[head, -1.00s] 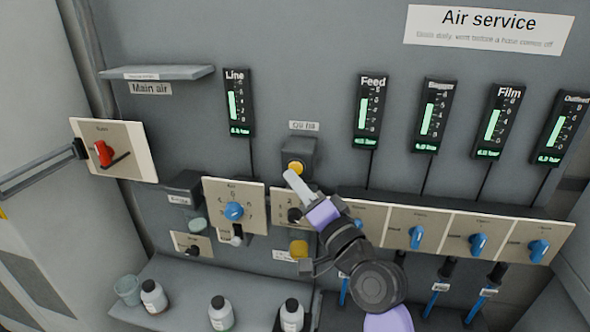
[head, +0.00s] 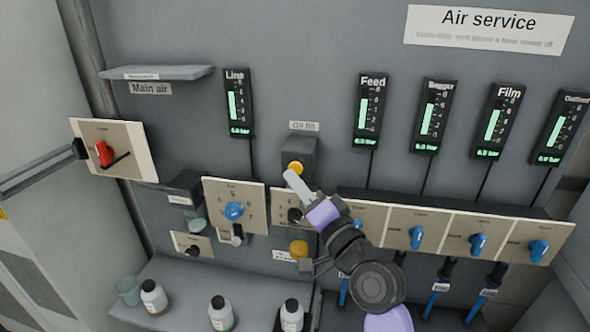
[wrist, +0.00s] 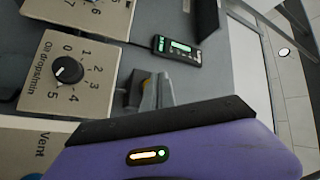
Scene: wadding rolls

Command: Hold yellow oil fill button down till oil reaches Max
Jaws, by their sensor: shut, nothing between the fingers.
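The yellow oil fill button (head: 295,167) sits on a dark box under the "Oil fill" label (head: 303,126) in the head view. My gripper (head: 290,174) is shut and empty, its tips at the button's lower edge. They overlap the button in the picture; I cannot tell whether it is pressed in. In the wrist view my gripper's fingers (wrist: 150,92) point away toward the panel, and the button is not clearly seen. A round amber part (head: 299,248) hangs below the panel plates, left of my wrist; I cannot make out an oil level or Max mark.
The oil drops dial (wrist: 68,70) shows in the wrist view. A blue knob (head: 234,211) is left of my gripper, and several blue-knobbed plates (head: 418,238) extend right. A red-handled valve (head: 104,153) is far left. White bottles (head: 220,314) stand on the ledge below.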

